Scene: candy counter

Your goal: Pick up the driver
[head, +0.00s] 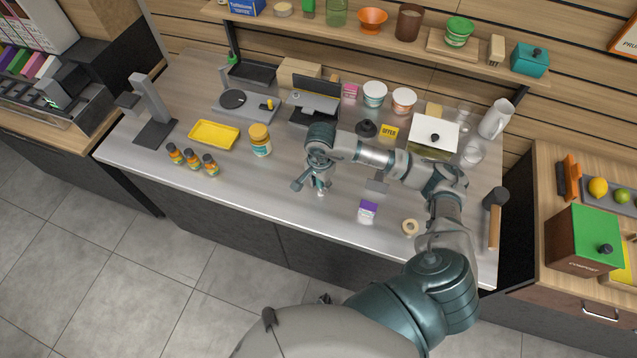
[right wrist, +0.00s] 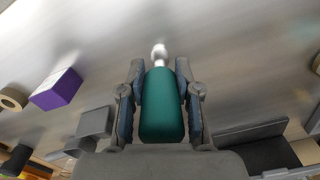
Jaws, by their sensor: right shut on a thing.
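My right gripper (head: 313,184) reaches over the metal counter (head: 290,205) near its front middle, fingers pointing down. In the right wrist view, its two fingers (right wrist: 160,72) are shut on the sides of the driver (right wrist: 162,108). The driver has a dark green handle and a short silver end that sticks out past the fingertips. In the head view the gripper mostly hides the driver. I cannot tell whether the driver touches the counter. My left gripper is not in view.
A purple and white box (head: 367,211), a tape roll (head: 410,227) and a mallet (head: 495,217) lie to the right. The counter's front middle is clear.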

